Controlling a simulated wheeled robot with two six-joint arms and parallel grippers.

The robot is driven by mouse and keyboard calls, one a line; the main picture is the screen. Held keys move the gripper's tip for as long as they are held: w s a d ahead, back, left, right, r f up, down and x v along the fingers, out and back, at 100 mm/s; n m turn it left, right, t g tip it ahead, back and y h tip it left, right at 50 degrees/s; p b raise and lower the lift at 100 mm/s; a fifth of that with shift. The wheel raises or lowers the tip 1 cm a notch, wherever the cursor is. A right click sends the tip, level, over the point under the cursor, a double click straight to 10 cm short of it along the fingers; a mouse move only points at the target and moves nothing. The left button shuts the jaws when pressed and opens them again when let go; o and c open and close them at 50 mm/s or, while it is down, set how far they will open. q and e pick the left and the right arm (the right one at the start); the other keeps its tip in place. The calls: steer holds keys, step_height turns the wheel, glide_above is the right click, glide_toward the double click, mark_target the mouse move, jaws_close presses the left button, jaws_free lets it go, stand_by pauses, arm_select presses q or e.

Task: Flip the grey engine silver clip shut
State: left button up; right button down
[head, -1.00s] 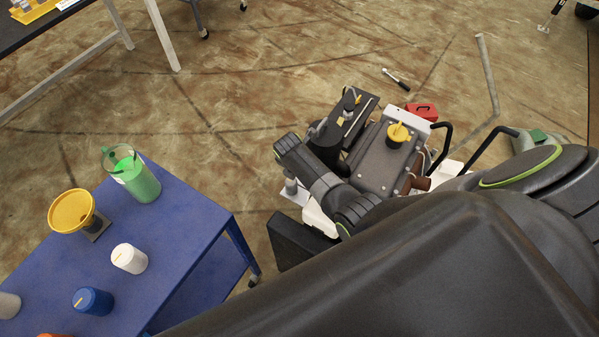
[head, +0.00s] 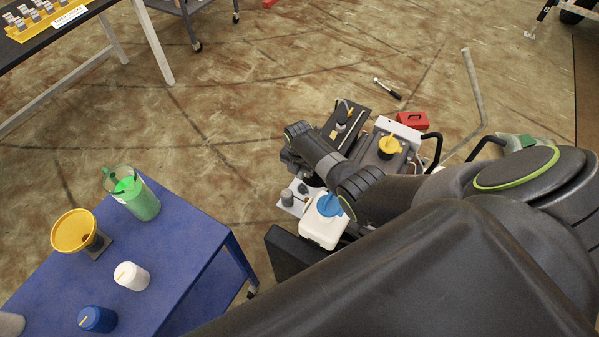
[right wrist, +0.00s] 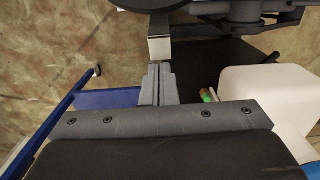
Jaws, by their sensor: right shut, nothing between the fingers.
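The grey engine (head: 372,158) stands at the middle right of the head view, with a yellow cap (head: 389,146) on top. My right arm crosses over its near side and hides part of it. In the right wrist view, my right gripper (right wrist: 158,72) is shut and empty. A small silver piece (right wrist: 160,47), which looks like the clip, is just ahead of the fingertips, below dark engine parts (right wrist: 240,12). I cannot tell whether the fingers touch it. In the head view the fingertips are hidden behind my wrist. My left gripper is out of view.
A white tank (head: 322,232) with a blue cap (head: 329,204) stands near my right wrist. A blue table (head: 185,255) at left holds a green jug (head: 138,200), a yellow funnel (head: 73,231) and capped containers. A red box (head: 412,120) lies on the floor beyond the engine.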

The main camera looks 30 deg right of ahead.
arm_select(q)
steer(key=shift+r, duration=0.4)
arm_select(e)
steer(key=shift+r, duration=0.4)
steer(key=shift+a, duration=0.1)
arm_select(q)
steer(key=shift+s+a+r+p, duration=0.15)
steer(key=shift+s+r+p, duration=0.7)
steer(key=shift+p, duration=0.25)
arm_select(e)
step_height(320, 180, up, 9)
steer(key=s+a, duration=0.1)
steer(key=shift+a, duration=0.4)
